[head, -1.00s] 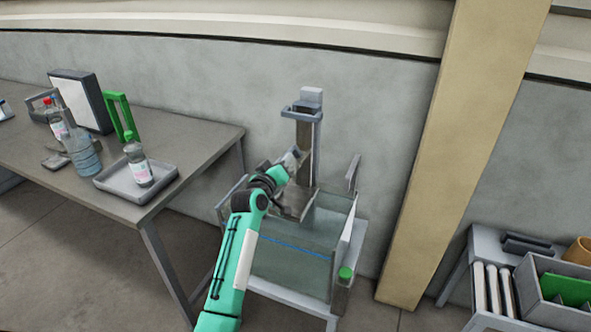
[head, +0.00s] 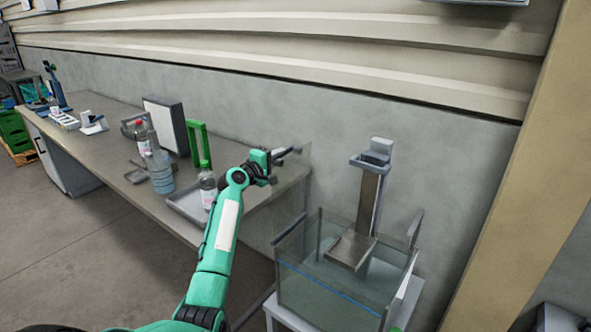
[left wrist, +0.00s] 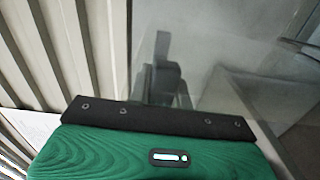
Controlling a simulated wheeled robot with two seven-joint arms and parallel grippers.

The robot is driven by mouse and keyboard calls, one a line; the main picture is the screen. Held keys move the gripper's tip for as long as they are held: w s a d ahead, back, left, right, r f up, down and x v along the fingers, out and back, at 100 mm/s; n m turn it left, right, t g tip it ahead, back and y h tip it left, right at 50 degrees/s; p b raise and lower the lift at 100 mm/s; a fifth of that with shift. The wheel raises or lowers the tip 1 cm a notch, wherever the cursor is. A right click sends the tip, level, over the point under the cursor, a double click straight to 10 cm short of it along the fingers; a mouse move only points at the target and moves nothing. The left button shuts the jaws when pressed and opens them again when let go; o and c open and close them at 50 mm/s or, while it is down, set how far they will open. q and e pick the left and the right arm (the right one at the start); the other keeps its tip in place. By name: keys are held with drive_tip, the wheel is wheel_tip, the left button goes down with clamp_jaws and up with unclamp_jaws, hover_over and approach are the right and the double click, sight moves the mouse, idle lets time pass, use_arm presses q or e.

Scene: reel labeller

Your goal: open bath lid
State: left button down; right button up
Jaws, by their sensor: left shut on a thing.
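The bath (head: 335,290) is a clear glass tank with a blue water line, at the lower right of the head view. Its lid (head: 294,188) is a faint clear pane standing raised at the bath's left side, in front of the table end; its edges are hard to make out. My left gripper (head: 288,153) is shut on the lid near its upper edge, above and left of the bath. In the left wrist view a see-through pane (left wrist: 215,75) spans the area beyond the gripper's dark front edge. My right gripper is not in view.
A grey post with a sloped plate (head: 368,205) stands at the back of the bath. The table (head: 120,150) at left carries a tray (head: 183,207) with a bottle, other bottles (head: 160,172) and a green frame (head: 197,140). A tan pillar (head: 515,190) rises at right.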

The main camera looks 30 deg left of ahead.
use_arm(q)
drive_tip(key=shift+n, duration=0.9)
drive_tip(key=shift+w+a+f+b, duration=0.15)
drive_tip(key=shift+a+b, duration=0.15)
drive_tip(key=shift+a, duration=0.9)
drive_tip(key=shift+s+a+f+b, duration=0.15)
drive_tip(key=shift+a+b, duration=0.1)
drive_tip(key=shift+a, duration=0.9)
drive_tip(key=shift+w, duration=0.1)
drive_tip(key=c, duration=1.3)
unclamp_jaws()
drive_tip(key=shift+f, duration=0.1)
drive_tip(key=shift+s+a+b, duration=0.2)
drive_tip(key=shift+s+b, duration=1.25)
drive_tip(key=shift+s, duration=5.45)
